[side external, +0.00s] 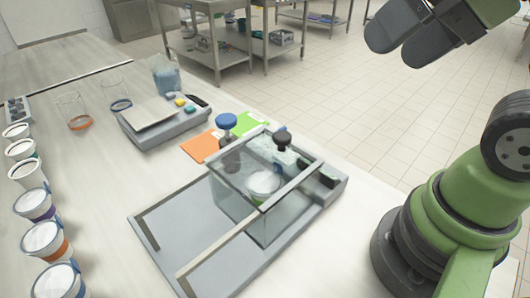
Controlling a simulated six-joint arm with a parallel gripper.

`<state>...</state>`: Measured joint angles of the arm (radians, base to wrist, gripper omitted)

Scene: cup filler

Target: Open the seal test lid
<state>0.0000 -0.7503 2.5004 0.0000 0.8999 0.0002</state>
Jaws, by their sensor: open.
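The seal tester (165,222) is a grey tray-like base on the table with a clear-walled chamber (230,200) at its right part. Pale bars run along the chamber's top, and one bar (215,252) continues over the tray toward the front. The lid seems to be the clear panel between these bars; whether it is shut I cannot tell. A white-topped cup (263,184) with a green band shows through the glass. My gripper (403,42), dark and open, appears high at upper right, well apart from the tester.
A scale (155,112), two clear cups (72,107), an orange card (201,146) and a green card (250,122) lie behind the tester.

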